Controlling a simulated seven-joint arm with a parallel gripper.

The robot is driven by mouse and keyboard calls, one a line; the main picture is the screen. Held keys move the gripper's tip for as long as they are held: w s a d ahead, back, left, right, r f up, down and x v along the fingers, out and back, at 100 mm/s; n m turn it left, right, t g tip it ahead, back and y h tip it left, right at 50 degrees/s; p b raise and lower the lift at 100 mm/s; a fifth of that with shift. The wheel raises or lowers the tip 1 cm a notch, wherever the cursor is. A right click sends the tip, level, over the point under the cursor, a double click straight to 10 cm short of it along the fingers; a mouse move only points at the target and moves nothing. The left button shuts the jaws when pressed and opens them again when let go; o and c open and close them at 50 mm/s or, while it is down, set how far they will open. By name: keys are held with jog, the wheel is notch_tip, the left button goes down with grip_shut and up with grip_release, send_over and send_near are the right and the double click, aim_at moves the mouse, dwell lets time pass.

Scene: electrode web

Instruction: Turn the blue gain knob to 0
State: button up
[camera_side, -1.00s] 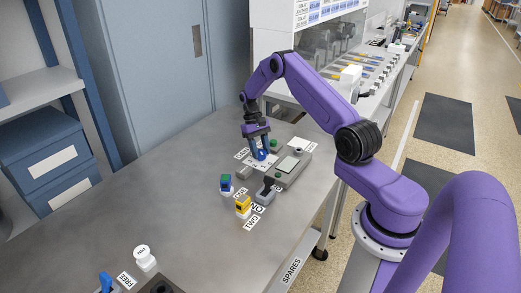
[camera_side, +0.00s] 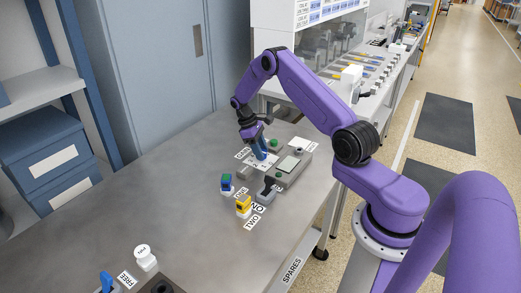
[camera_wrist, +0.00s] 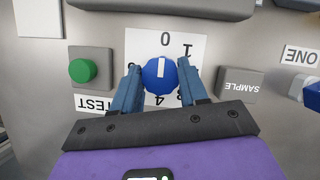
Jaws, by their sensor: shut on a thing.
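The blue gain knob (camera_wrist: 160,73) stands on a white dial card (camera_wrist: 135,45) in the wrist view. A white line marks the knob's face and runs nearly straight up the picture, roughly in line with the printed 0 (camera_wrist: 165,39). The 1 is right of the 0; 3 and 4 show below, partly hidden by the knob and a finger. My gripper (camera_wrist: 159,66) has its blue fingers on either side of the knob and is shut on it. In the side view my gripper (camera_side: 261,153) reaches down to the dial card, hiding most of the knob.
A green button (camera_wrist: 82,70) on a grey block by the TEST label is left of the knob. A grey SAMPLE block (camera_wrist: 239,83) is at right. The left table surface is clear.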

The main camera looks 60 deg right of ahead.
dwell(0.4)
jog(key=o, duration=1.1)
jog(key=shift+c, duration=0.2)
jog(key=shift+r, duration=0.1)
jog(key=v, duration=1.7)
jog(key=shift+w+a+r, duration=0.1)
jog(key=shift+w, duration=0.05)
